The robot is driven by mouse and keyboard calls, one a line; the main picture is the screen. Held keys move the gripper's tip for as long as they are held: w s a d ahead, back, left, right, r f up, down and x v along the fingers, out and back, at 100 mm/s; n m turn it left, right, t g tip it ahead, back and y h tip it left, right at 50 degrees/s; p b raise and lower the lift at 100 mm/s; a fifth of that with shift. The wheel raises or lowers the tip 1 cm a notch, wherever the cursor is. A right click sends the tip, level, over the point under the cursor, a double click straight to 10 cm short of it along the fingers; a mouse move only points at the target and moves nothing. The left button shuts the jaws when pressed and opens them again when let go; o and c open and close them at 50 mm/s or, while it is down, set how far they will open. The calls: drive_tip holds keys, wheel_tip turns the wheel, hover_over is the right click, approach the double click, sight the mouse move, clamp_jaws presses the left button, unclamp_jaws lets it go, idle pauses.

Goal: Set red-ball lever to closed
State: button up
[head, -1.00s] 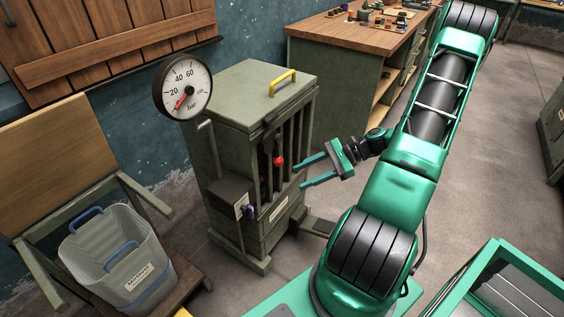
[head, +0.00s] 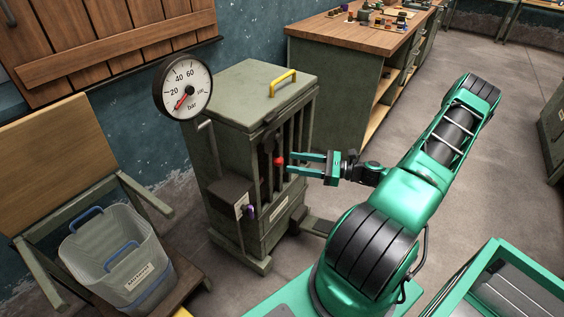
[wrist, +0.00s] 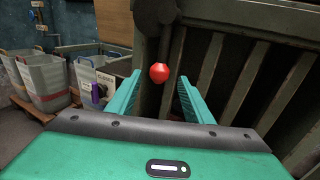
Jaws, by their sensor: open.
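The red ball (head: 279,161) is the knob of a lever at the slatted front of a grey-green cabinet (head: 228,165). My gripper (head: 295,163) is open, its two green fingers pointing left at the slats, with the tips just right of the ball. In the wrist view the red ball (wrist: 159,72) shows between the two open fingers (wrist: 157,90), near their tip ends. No contact between ball and fingers shows. A dark round part (wrist: 155,12) is above the ball.
A pressure gauge (head: 183,88) stands at the cabinet's upper left, and a yellow handle (head: 283,82) is on its top. A grey bin (head: 112,255) is at lower left. Open floor (head: 480,190) lies right.

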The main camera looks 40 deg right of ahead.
sight(278, 151)
drive_tip(key=shift+x, duration=2.45)
clamp_jaws()
